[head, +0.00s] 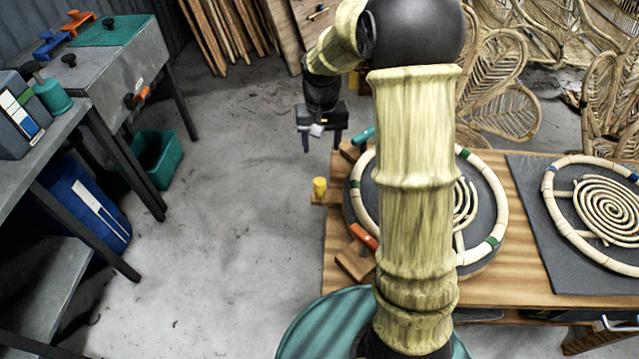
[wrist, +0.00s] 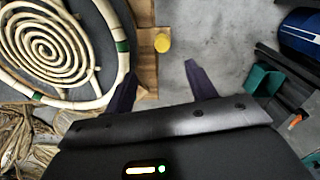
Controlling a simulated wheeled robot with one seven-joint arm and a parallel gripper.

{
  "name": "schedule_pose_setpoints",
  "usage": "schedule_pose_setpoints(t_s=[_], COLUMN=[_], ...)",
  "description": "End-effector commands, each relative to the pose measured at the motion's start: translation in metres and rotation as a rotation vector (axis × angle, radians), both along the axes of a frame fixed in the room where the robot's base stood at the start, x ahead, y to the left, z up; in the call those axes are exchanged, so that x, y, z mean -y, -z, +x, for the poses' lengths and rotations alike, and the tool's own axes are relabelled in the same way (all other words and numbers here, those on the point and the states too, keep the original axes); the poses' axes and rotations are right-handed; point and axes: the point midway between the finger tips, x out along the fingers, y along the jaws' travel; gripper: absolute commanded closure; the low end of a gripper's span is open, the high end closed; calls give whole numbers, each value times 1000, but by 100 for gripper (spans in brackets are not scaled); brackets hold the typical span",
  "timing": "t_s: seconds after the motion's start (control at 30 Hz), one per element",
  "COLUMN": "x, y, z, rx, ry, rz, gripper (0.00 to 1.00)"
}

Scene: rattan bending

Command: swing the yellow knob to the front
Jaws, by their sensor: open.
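The yellow knob (head: 320,187) is a short upright cylinder at the left edge of the wooden workbench (head: 335,270), on a small wooden piece. It also shows in the wrist view (wrist: 162,42), beyond the fingertips and roughly between their lines. My gripper (head: 321,145) is open and empty, with its dark fingers apart. In the head view it appears just behind the knob, pointing down; in the wrist view the fingers (wrist: 160,70) do not touch the knob. What the knob's base is fixed to is too small to tell.
A round rattan frame (head: 494,193) with a spiral lies on the bench beside the knob, partly hidden by my arm. An orange handle (head: 363,236) and a teal handle (head: 363,135) are near it. A green bin (head: 158,155) stands on the floor.

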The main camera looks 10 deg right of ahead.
Motion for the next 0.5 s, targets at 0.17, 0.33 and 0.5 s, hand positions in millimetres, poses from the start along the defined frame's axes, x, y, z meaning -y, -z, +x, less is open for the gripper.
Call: schedule_pose_setpoints(t_s=[0.17, 0.33, 0.5], x=[1, 1, 1], y=[8, 8, 8], z=[23, 24, 23], rx=[-26, -27, -27], ry=[27, 28, 28], rz=[4, 4, 4], gripper=[44, 44, 44])
